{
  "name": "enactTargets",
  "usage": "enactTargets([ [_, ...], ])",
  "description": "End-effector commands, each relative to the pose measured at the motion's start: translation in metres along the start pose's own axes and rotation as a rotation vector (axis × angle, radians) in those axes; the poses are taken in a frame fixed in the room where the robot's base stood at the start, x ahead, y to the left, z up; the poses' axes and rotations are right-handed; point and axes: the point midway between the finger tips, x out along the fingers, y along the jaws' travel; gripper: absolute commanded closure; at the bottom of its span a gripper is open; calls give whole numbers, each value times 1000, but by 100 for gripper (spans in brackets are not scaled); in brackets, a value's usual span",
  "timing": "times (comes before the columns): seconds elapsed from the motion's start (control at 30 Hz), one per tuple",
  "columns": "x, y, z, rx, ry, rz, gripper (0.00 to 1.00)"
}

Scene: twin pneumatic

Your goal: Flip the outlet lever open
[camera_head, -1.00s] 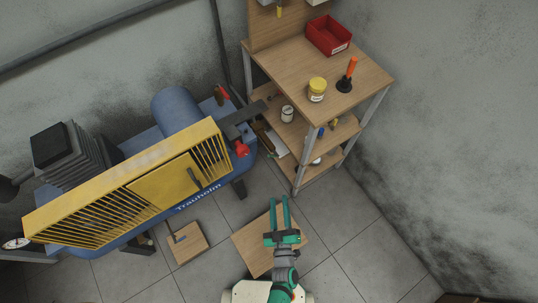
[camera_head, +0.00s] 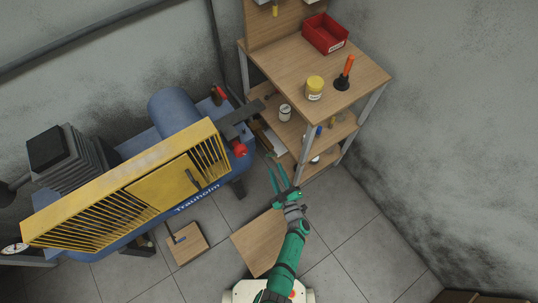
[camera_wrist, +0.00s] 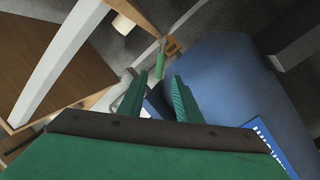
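The blue compressor (camera_head: 130,238) has a yellow grille guard (camera_head: 130,185) and stands at left in the head view. A red part (camera_head: 239,149) shows at its right end, and a red-handled part (camera_head: 217,94) stands behind; I cannot tell if either is the outlet lever. In the wrist view a small green handle-like piece (camera_wrist: 160,66) sits by a brass-coloured fitting (camera_wrist: 173,46) beside the rounded blue tank (camera_wrist: 215,75). My gripper (camera_head: 275,163) is open and empty between the compressor's right end and the shelf. Its fingers (camera_wrist: 155,82) point towards the green piece, apart from it.
A wooden shelf bench (camera_head: 290,65) stands close to the right of my gripper, with a red bin (camera_head: 325,34), a yellow jar (camera_head: 314,88) and an orange-handled tool (camera_head: 346,72) on top. Wooden boards (camera_head: 186,244) lie on the floor. Open floor lies at lower right.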

Motion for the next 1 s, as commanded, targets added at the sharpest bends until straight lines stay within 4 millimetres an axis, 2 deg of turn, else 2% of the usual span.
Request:
enactTargets([
  [0.3, 58, 0, -1, 0, 2, -1, 69],
  [0.5, 80, 0, -1, -1, 2, -1, 69],
  [0.67, 87, -1, -1, 0, 1, -1, 69],
  [0.93, 88, -1, -1, -1, 0, -1, 69],
  [0.97, 88, 0, -1, -1, 0, -1, 74],
  [1.0, 88, 0, -1, -1, 0, -1, 83],
])
